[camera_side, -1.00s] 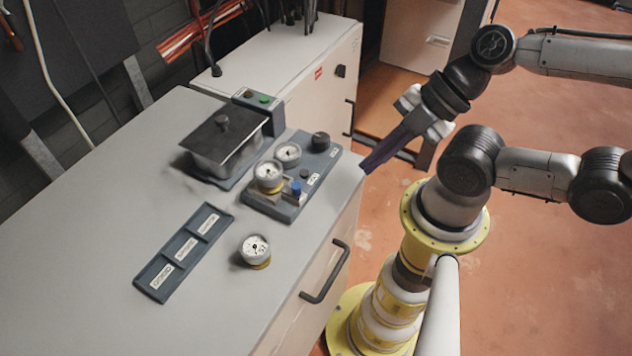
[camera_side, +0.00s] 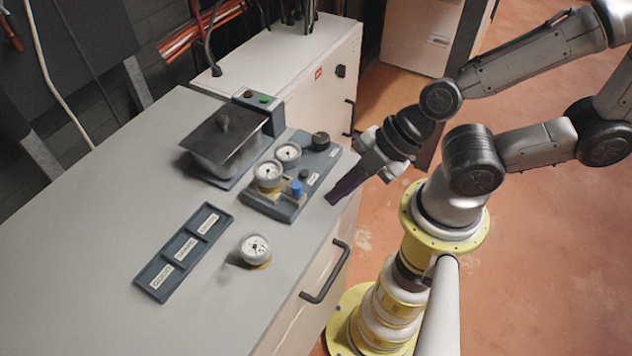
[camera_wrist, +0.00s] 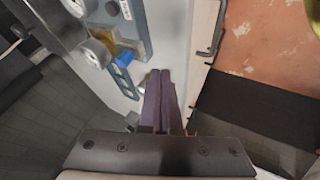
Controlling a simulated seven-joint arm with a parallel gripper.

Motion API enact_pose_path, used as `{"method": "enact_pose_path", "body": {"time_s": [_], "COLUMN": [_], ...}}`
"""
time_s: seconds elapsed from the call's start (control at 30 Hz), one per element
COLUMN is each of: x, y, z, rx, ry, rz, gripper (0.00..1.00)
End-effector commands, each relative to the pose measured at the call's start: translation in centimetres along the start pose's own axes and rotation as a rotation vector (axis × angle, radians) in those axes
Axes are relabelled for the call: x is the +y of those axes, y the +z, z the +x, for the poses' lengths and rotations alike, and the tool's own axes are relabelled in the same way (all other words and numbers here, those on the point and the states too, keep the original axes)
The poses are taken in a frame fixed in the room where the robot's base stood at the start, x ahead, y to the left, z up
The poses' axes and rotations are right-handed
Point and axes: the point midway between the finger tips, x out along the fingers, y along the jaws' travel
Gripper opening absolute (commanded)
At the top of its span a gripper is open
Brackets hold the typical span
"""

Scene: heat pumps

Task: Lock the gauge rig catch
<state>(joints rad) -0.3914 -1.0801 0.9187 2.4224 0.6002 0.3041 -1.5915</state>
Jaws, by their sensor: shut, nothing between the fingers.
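The gauge rig (camera_side: 285,208) is a dark plate on the bench. It carries two round gauges (camera_side: 268,176), a black knob (camera_side: 320,141), and a blue catch handle (camera_side: 296,188) near its front edge. In the wrist view the blue handle (camera_wrist: 124,58) shows beside a yellowish block, to the upper left of my fingers. My gripper (camera_side: 331,200) has long dark purple fingers, shut and empty. Its tips are just right of the rig, near the bench's right edge, and apart from the handle. The wrist view shows the fingers (camera_wrist: 160,75) side by side. I cannot tell the catch's state.
A loose gauge (camera_side: 255,249) stands on the bench in front of the rig. A labelled three-part tray (camera_side: 184,252) lies to the left. A lidded metal box (camera_side: 224,146) and a small button box (camera_side: 258,110) stand behind. The bench's left front is clear.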

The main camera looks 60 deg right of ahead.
Motion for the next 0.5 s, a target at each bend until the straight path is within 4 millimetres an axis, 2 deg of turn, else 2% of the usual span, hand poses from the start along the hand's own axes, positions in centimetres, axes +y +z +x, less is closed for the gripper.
{"method": "enact_pose_path", "body": {"time_s": [0.07,0.1,0.3,0.5], "x": [-0.1,0.5,2.4,3.4], "y": [0.1,0.1,0.1,0.1], "z": [1.0,1.2,2.2,2.7], "rx": [-0.003,-0.004,-0.003,-0.002], "ry": [-0.004,0.002,0.0,0.0], "rz": [-0.001,0.004,0.005,0.002], "gripper": [0.0,0.0,0.0,0.0]}}
